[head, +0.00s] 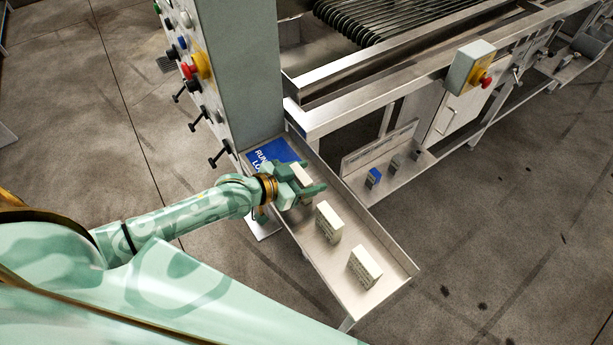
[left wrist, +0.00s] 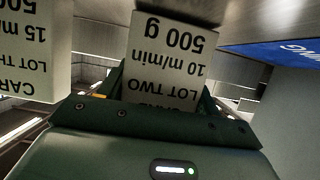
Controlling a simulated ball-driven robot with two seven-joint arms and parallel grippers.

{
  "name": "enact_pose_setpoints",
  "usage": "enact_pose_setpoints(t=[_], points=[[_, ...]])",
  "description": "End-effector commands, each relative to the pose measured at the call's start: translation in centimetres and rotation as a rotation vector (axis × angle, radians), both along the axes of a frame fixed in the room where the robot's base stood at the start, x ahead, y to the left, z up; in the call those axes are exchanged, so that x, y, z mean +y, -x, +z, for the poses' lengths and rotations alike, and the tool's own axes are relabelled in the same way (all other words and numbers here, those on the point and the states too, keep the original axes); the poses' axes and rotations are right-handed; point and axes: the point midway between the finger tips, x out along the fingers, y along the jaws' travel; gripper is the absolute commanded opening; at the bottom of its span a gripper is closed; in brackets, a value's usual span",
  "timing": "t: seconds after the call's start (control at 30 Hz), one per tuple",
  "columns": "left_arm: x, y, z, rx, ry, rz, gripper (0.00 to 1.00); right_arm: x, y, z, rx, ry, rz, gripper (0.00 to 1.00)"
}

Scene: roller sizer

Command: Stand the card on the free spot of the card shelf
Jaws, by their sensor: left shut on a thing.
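My left gripper (head: 306,188) is over the far part of a long metal tray-like shelf (head: 345,302). It is shut on a white card block (head: 299,173). In the left wrist view this card (left wrist: 168,60) sits between the fingers and reads, upside down, "LOT TWO, 10 m/min, 500 g". Its lower text is hidden by the gripper. I cannot tell whether it touches the tray. Two more white cards stand on the tray, a middle one (head: 328,222) and a near one (head: 364,267). A neighbouring card (left wrist: 28,50) shows at the left wrist view's left. My right gripper is not in view.
A blue lettered panel (head: 275,151) lies at the tray's far end, beside a grey control post (head: 240,80) with buttons and levers. Right of the tray, a small ledge with an upright plate (head: 372,154) holds a blue block (head: 374,177) and grey blocks (head: 394,163).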

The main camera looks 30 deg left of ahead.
Motion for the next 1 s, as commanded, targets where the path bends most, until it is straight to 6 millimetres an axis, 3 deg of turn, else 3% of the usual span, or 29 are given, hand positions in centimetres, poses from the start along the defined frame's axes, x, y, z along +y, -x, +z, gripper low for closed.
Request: enact_pose_setpoints(t=[0.1,0.13,0.2,0.57,1.0], points=[[0.0,0.0,-0.4,0.0,0.0,0.0,0.4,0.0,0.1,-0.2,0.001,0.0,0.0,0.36],[0.0,0.0,-0.3,0.001,-0.001,0.0,0.69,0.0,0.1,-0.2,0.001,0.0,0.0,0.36],[0.0,0.0,-0.3,0.001,-0.001,0.0,0.85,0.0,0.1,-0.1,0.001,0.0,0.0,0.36],[0.2,0.3,0.2,0.002,-0.001,0.0,0.85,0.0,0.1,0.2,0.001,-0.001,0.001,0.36],[4.5,7.8,3.7,0.005,-0.002,-0.001,0.85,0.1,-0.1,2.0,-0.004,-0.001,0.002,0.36]])
